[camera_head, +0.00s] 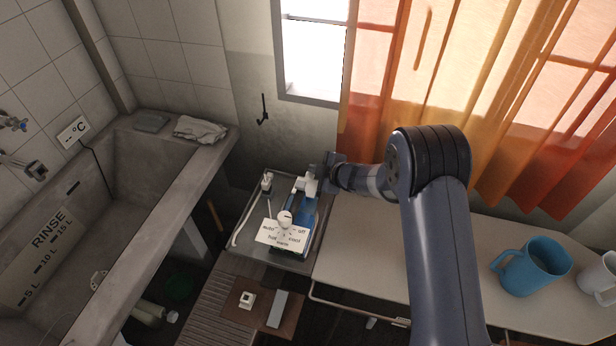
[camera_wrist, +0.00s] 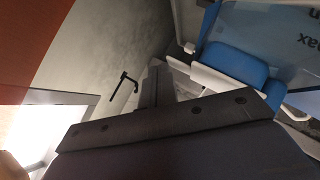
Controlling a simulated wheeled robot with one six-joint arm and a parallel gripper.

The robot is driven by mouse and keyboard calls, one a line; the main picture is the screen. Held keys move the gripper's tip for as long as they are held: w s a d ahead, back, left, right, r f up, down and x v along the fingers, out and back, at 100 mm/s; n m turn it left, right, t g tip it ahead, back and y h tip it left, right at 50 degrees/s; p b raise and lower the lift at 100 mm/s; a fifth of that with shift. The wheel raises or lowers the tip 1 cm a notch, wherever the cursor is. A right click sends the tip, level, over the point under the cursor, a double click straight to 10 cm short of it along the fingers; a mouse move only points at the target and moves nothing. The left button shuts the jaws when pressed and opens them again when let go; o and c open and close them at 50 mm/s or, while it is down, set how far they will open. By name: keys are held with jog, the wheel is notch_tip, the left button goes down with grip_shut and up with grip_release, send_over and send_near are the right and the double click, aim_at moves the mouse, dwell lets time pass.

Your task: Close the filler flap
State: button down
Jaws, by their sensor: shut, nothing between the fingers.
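An appliance with a blue, see-through tank (camera_head: 307,214) and white parts stands on the grey tray at the end of the board. In the wrist view its blue part (camera_wrist: 236,64) and a white, plate-like piece (camera_wrist: 222,82) lie to the right of my fingers. I cannot tell for sure which piece is the filler flap or how far it stands open. My gripper (camera_head: 318,176) is shut and empty, at the white upper end of the appliance. In the wrist view the dark fingers (camera_wrist: 156,86) are close to the white piece; contact cannot be told.
The grey tray (camera_head: 262,262) also holds a white fitting (camera_head: 267,181) and a lettered card (camera_head: 270,232). A concrete washtub (camera_head: 160,215) stands to the left. A blue mug (camera_head: 533,266) stands on the board (camera_head: 365,245) at the right. A curtain (camera_head: 470,100) hangs behind my arm.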

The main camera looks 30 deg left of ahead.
jog(key=shift+s, duration=0.15)
jog(key=shift+s+d+b, duration=0.2)
jog(key=shift+s+b, duration=0.45)
jog(key=shift+b, duration=0.05)
jog(key=v, duration=1)
jog(key=shift+d+r+b, duration=0.15)
jog(key=shift+d+b, duration=0.1)
jog(key=shift+b, duration=0.2)
jog(key=p+x, duration=0.1)
jog(key=x, duration=0.9)
jog(key=shift+a, duration=0.3)
jog(key=shift+w+a+p, duration=0.15)
jog(key=shift+w+p, duration=0.45)
jog(key=shift+w, duration=0.15)
